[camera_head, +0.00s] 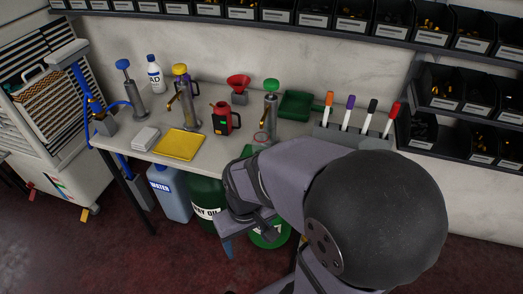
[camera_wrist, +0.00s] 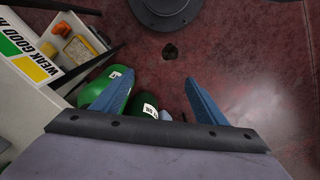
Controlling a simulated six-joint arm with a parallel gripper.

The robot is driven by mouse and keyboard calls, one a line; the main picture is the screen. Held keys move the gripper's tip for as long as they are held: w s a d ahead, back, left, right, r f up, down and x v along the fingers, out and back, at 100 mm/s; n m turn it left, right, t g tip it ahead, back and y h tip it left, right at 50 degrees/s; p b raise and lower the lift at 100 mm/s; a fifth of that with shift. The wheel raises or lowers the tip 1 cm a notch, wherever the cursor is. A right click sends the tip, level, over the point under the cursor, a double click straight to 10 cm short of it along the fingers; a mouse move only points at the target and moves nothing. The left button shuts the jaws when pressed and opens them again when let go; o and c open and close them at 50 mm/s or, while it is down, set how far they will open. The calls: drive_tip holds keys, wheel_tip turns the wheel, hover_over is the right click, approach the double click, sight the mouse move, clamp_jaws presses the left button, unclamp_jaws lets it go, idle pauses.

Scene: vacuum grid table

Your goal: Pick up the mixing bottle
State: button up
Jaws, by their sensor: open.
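A white bottle with a blue cap (camera_head: 155,74) stands upright at the back left of the table in the head view. It is the only plain bottle on the tabletop; I cannot tell for certain that it is the mixing bottle. My gripper (camera_wrist: 156,80) is open, with its two blue fingers apart and nothing between them in the wrist view. It points down past the table's front edge, over the red floor and beside green drums. It is well apart from the white bottle, which is out of the wrist view.
Below are a blue jug (camera_head: 170,190) and a green oil drum (camera_head: 207,196). Bin shelves line the wall.

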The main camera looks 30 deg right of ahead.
sight(261, 148)
drive_tip(key=w+a+m+t+p, duration=0.3)
drive_tip(key=w+m+t, duration=0.3)
drive_tip(key=w, duration=1.2)
drive_tip(key=w+d+r+m+t+h, duration=0.1)
drive_tip(key=d+h, duration=0.1)
drive_tip(key=d, duration=0.1)
drive_tip(key=w+d+r+m+t+h+p, duration=0.1)
drive_tip(key=d+m+h, duration=0.1)
drive_tip(key=d+h, duration=0.1)
drive_tip(key=w+d+r+m+t+h+p, duration=0.1)
drive_tip(key=d+h, duration=0.1)
drive_tip(key=d, duration=0.2)
drive_tip(key=shift+w+d+r+h, duration=0.15)
drive_tip(key=shift+w+d+h, duration=0.05)
drive_tip(key=shift+w+h, duration=0.15)
drive_tip(key=d+h, duration=0.1)
drive_tip(key=s+d+h, duration=0.1)
drive_tip(key=d+f+t+h, duration=0.1)
drive_tip(key=shift+s+d+f+b, duration=0.1)
drive_tip(key=shift+s+d+b, duration=0.1)
drive_tip(key=shift+d+b, duration=0.15)
drive_tip(key=shift+s+d+f+t+h, duration=0.15)
drive_tip(key=shift+s+d+t+h, duration=0.15)
drive_tip(key=shift+s+t+h, duration=0.3)
drive_tip(key=shift+s+n+t+h, duration=0.3)
drive_tip(key=shift+n+t+h, duration=0.2)
drive_tip(key=shift+t, duration=0.2)
drive_tip(key=shift+p+x, duration=0.75)
drive_tip(key=shift+x, duration=2.9)
